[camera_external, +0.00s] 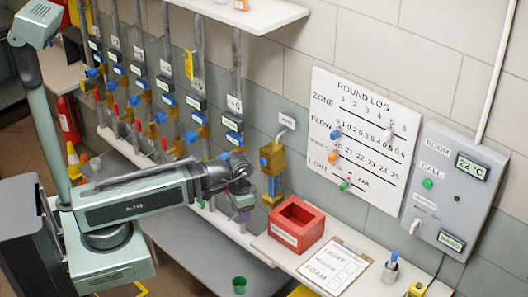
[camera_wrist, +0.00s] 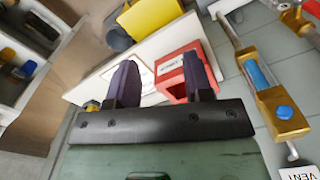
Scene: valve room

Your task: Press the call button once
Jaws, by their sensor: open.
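The call button is a small green round button (camera_external: 428,184) below the word CALL on a grey wall panel (camera_external: 455,195) at the right of the external view. My gripper (camera_external: 243,212) is well to the left of the panel, in front of the pipes and near the red box. In the wrist view my gripper (camera_wrist: 160,82) shows two dark fingers apart with nothing between them. The wrist view does not show the button or the panel.
A red box (camera_external: 297,228) and a clipboard (camera_external: 335,266) are on the white shelf between my gripper and the panel. A round log board (camera_external: 358,135) hangs left of the panel. A brass fitting with a blue section (camera_external: 271,172) stands close to my gripper.

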